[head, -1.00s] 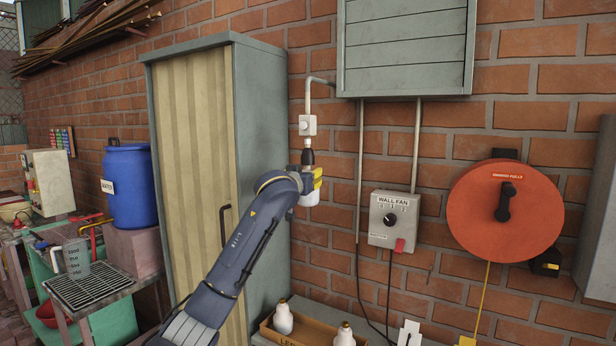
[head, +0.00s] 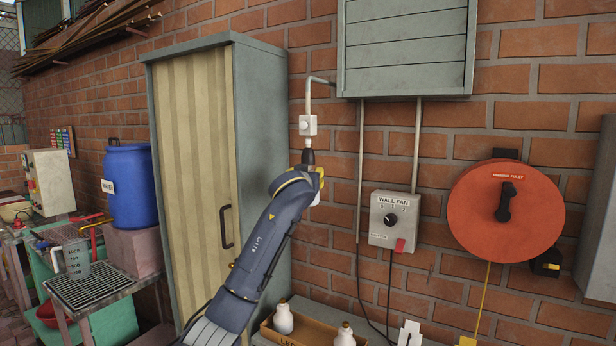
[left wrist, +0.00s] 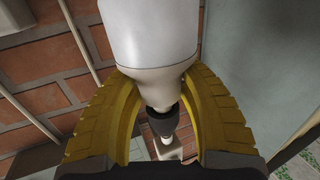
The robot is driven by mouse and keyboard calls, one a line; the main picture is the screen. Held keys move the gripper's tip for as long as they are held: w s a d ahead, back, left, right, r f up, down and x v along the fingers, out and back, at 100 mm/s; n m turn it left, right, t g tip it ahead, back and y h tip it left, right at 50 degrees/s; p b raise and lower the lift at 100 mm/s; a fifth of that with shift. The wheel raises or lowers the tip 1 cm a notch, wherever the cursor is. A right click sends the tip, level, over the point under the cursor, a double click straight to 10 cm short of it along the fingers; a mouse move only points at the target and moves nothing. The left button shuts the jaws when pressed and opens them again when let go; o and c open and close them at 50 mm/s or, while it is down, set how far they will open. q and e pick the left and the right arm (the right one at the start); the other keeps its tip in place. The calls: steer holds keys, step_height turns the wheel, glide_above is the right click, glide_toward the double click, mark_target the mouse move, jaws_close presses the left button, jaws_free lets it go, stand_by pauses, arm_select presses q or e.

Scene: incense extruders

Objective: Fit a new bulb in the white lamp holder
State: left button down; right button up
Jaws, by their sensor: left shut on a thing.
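The lamp holder (head: 308,157) is a dark socket under a small white box (head: 308,125) on the brick wall; the socket also shows in the left wrist view (left wrist: 162,122). My left gripper (head: 318,180) is just below it, largely hidden by my arm in the head view. In the left wrist view its yellow fingers are shut on a white bulb (left wrist: 150,35), around its tapered neck. The bulb's narrow end points at the dark socket and overlaps it in the picture; I cannot tell how deep it sits. My right gripper is not in view.
A wooden tray (head: 268,334) holds white bulbs (head: 283,318) at the bottom. A grey cabinet (head: 260,150) stands close left of the holder. A wall fan control box (head: 394,220) and a red reel (head: 505,210) are to the right. A grey shuttered box (head: 405,50) hangs above.

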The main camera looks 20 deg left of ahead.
arm_select(q)
steer(key=shift+r, duration=0.2)
steer(key=c, duration=1)
jaws_free()
steer(key=shift+s+d, duration=0.1)
steer(key=shift+o, duration=1.2)
steer(key=shift+f, duration=0.1)
